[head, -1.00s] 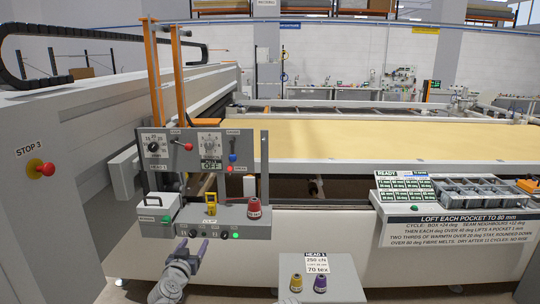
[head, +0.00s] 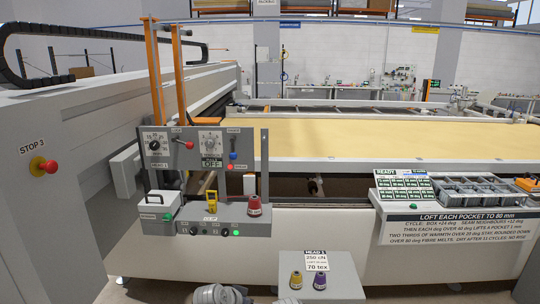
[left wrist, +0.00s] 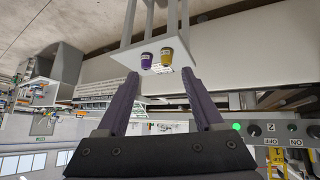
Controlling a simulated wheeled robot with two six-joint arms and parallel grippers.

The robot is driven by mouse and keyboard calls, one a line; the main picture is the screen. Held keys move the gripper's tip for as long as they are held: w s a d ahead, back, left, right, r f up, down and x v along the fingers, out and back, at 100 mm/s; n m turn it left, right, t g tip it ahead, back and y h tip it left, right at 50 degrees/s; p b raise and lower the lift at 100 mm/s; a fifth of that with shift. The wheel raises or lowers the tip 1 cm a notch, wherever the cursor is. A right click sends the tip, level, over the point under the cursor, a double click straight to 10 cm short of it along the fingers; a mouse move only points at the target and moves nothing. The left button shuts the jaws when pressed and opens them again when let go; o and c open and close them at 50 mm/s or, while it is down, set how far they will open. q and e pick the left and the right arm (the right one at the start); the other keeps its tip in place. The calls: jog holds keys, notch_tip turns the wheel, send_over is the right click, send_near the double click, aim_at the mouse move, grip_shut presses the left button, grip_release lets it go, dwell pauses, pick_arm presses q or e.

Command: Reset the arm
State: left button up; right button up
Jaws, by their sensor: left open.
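My left gripper (left wrist: 160,73) is open, with its two purple fingers apart and nothing between them in the left wrist view. In the head view only a grey part of my left arm (head: 218,294) shows at the bottom edge; the fingers are out of sight there. The left wrist view looks upside down, with a purple spool (left wrist: 146,60) and a yellow spool (left wrist: 167,56) beyond the fingertips, apart from them. My right gripper is in neither view.
A grey stand (head: 335,282) with spools is right of my arm. A red stop button (head: 49,167) is at left. The yellow quilting bed (head: 400,135) lies behind.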

pick_arm(q)
jog(key=s+f+g+y, duration=0.2)
jog(key=s+g+y, duration=0.1)
jog(key=s, duration=0.5)
jog(key=s+f+n+g+y, duration=0.1)
jog(key=s+f+g+y, duration=0.2)
jog(key=s, duration=0.5)
jog(key=shift+s+a+f+g, duration=0.15)
jog(key=shift+a+f+g, duration=0.1)
jog(key=shift+a+g, duration=0.35)
